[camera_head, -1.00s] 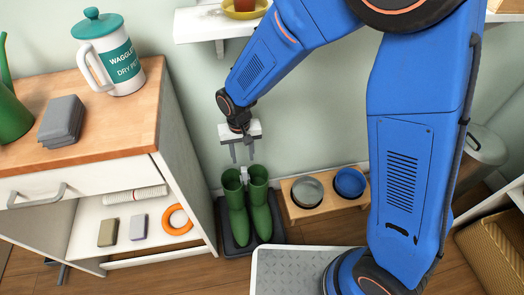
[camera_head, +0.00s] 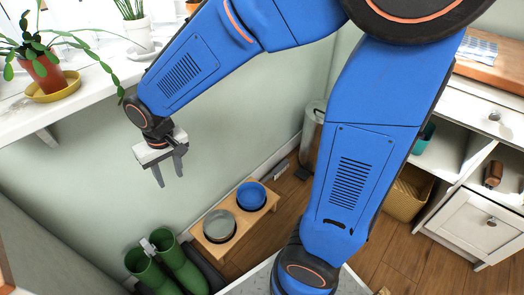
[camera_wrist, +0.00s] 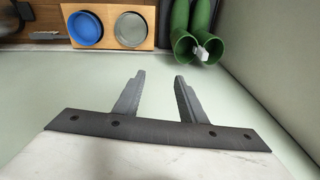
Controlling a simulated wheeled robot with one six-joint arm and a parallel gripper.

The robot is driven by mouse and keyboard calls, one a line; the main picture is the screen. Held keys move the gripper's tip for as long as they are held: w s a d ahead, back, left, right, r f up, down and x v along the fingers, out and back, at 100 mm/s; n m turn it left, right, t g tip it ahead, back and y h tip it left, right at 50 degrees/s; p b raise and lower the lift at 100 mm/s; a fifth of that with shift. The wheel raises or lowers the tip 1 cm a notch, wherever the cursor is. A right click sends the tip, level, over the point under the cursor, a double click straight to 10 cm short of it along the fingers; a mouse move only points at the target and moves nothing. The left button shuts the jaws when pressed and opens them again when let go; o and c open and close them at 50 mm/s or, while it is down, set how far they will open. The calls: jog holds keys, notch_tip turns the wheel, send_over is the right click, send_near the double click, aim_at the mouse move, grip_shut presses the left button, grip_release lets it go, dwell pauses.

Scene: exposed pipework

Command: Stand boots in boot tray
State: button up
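The pair of green boots (camera_head: 168,262) stands upright at the lower left of the head view, close together, with a small pale tag or clip (camera_head: 148,246) at their tops. They also show at the top right of the wrist view (camera_wrist: 190,30). The dark boot tray (camera_head: 208,272) shows only as a strip beside the boots; the rest is hidden or out of frame. My gripper (camera_head: 172,182) is open and empty, in front of the wall, higher than the boots and apart from them. Its two spread fingers also show in the wrist view (camera_wrist: 158,85).
A wooden bowl stand (camera_head: 222,246) with a grey bowl (camera_head: 219,226) and a blue bowl (camera_head: 251,196) is beside the boots. A white shelf with potted plants (camera_head: 45,75) is at upper left. A metal bin (camera_head: 312,130) and white cabinet (camera_head: 485,222) are to the right.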

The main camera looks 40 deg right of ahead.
jog(key=s+d+r+m+t, duration=0.1)
jog(key=s+d+r, duration=0.4)
jog(key=s+d, duration=0.3)
jog(key=s+d+r+t, duration=0.2)
jog(key=s+d+r, duration=0.4)
jog(key=s+d, duration=0.3)
jog(key=d, duration=0.4)
jog(key=shift+d+m+h, duration=0.35)
jog(key=shift+m+h, duration=0.05)
